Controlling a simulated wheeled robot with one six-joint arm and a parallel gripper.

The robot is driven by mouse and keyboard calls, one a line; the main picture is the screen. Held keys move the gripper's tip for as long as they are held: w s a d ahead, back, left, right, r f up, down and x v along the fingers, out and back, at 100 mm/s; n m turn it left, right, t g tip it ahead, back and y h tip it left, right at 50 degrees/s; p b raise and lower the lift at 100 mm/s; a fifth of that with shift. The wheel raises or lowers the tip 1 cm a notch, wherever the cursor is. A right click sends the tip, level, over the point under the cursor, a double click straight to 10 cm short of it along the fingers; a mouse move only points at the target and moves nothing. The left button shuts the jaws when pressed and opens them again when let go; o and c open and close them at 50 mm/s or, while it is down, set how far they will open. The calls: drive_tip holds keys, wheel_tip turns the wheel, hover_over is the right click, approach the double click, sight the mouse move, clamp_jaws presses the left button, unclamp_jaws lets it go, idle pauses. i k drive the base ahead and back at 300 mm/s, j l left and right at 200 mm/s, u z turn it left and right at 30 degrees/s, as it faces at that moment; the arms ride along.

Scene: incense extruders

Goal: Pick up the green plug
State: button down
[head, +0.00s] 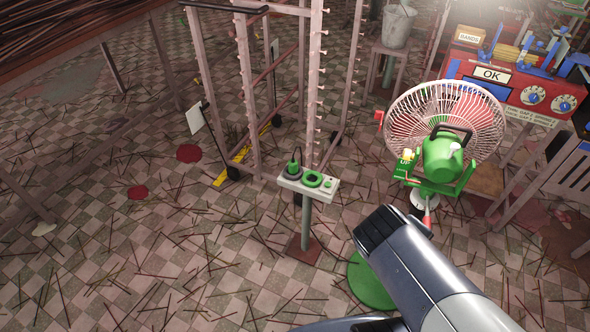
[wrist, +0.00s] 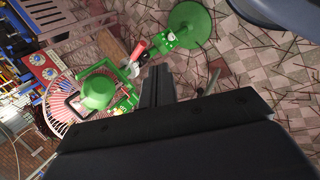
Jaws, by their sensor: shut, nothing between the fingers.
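The box sits on a post. My gripper (wrist: 158,72) shows in the wrist view as dark fingers, shut and empty. It points toward the fan's stand. I cannot make out the plug in the wrist view. In the head view my arm is to the right of the box, apart from it, and the fingers are not clear.
A green fan (head: 441,158) with a white cage stands right of the box. A green round base (head: 371,281) is on the floor near my arm. A pink rack (head: 249,100) stands behind the box. A red machine (head: 490,78) is at back right. Thin sticks litter the chequered floor.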

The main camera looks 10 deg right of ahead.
sight(293, 168)
drive_tip(key=i+j, duration=0.4)
drive_tip(key=i, duration=0.15)
drive_tip(key=i+j, duration=0.4)
drive_tip(key=i, duration=0.2)
